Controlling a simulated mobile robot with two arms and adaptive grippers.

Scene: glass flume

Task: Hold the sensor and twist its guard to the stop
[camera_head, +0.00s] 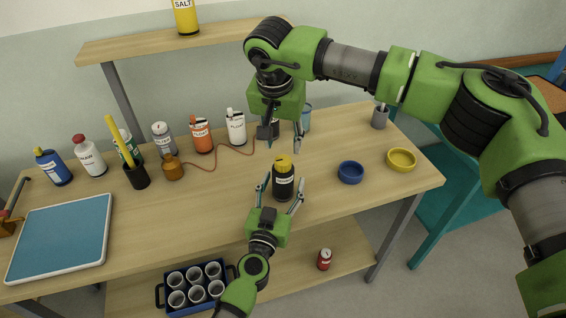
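The sensor (283,187) is a dark upright cylinder with a pale label, standing on the wooden table. Its guard appears to be the yellow top (284,163). My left gripper (280,190) comes from below, its open fingers on either side of the sensor; a gap shows, and I cannot tell whether either finger touches. My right gripper (283,143) hangs from above, just behind and above the yellow top. Its fingers are spread and nothing shows between them at the tips. It partly hides a container behind it.
A blue bowl (350,172) and a yellow bowl (401,159) stand to the right. Several bottles stand along the back left, with an orange cable (215,166) near them. A blue-topped tray (62,238) lies far left. The table's front left-middle is clear.

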